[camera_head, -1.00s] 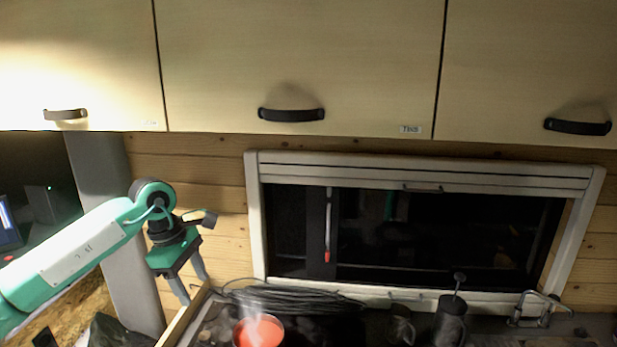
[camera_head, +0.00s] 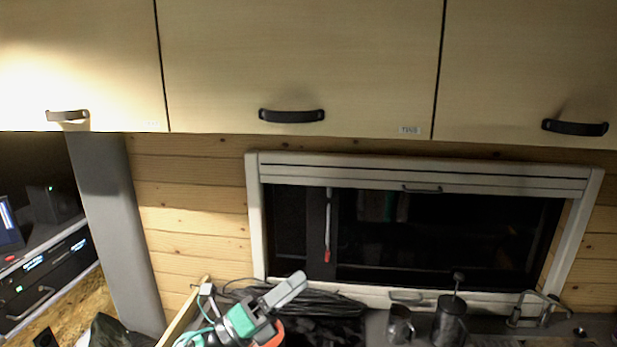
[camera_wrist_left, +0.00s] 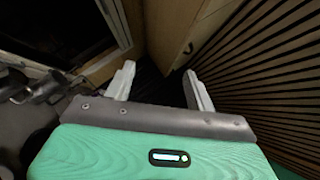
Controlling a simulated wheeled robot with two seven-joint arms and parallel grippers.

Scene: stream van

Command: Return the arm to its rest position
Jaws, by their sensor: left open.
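My left gripper (camera_head: 284,293) is low in the head view, over the counter and in front of the orange-red pot (camera_head: 272,335), which it mostly hides. Its green and grey body shows with a pale finger pointing up and right; most of the left arm is out of the picture. In the left wrist view the two pale fingers (camera_wrist_left: 160,86) stand wide apart with nothing between them. My right gripper is not in view.
Wooden cabinets (camera_head: 300,60) hang above a white-framed window (camera_head: 420,230). Black cables (camera_head: 330,303) lie coiled behind the gripper. A metal mug (camera_head: 400,325) and a dark press (camera_head: 449,322) stand to the right. A grey post (camera_head: 118,230) rises at left.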

